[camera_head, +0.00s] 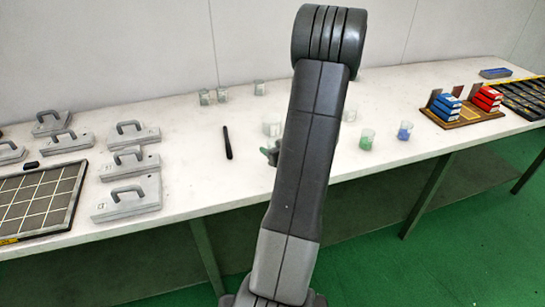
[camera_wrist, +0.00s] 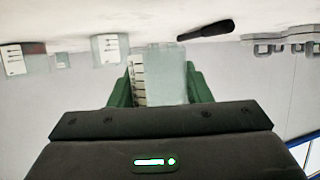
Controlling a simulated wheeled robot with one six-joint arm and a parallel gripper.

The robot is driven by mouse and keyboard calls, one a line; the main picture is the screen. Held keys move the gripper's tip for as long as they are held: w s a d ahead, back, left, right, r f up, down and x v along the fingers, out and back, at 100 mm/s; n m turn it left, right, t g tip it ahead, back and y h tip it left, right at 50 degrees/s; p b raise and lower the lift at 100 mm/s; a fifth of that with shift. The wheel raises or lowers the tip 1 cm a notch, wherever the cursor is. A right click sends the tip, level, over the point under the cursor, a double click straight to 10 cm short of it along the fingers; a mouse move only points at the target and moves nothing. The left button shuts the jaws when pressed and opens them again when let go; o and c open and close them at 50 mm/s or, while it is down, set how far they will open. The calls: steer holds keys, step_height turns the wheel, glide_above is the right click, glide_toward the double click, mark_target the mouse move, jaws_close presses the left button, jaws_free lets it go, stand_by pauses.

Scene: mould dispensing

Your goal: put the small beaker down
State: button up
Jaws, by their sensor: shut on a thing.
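In the wrist view, which looks upside down, a clear small beaker (camera_wrist: 165,75) with dark scale marks sits between the green fingers of my gripper (camera_wrist: 158,88). The fingers are shut on it. Whether its base touches the table cannot be told. In the head view my gripper is mostly hidden behind my arm; a green finger part (camera_head: 269,153) shows left of the arm, over the white table (camera_head: 185,160). A clear beaker (camera_head: 271,125) shows just above that part; I cannot tell whether it is the held one.
Clear beakers (camera_head: 205,97) stand at the back. A beaker with green contents (camera_head: 366,139) and one with blue contents (camera_head: 404,131) stand right of my arm. A black pen-like rod (camera_head: 227,142) lies left of my gripper. Handled grey blocks (camera_head: 128,197) fill the left.

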steer(key=shift+f, duration=1.95)
steer(key=shift+f, duration=0.2)
steer(key=o, duration=1)
steer(key=shift+r, duration=0.1)
steer(key=shift+r, duration=0.1)
steer(key=shift+r+p, duration=0.2)
steer(key=shift+p, duration=0.25)
steer(key=b+v, duration=0.3)
steer(key=v, duration=0.9)
steer(key=shift+f, duration=0.15)
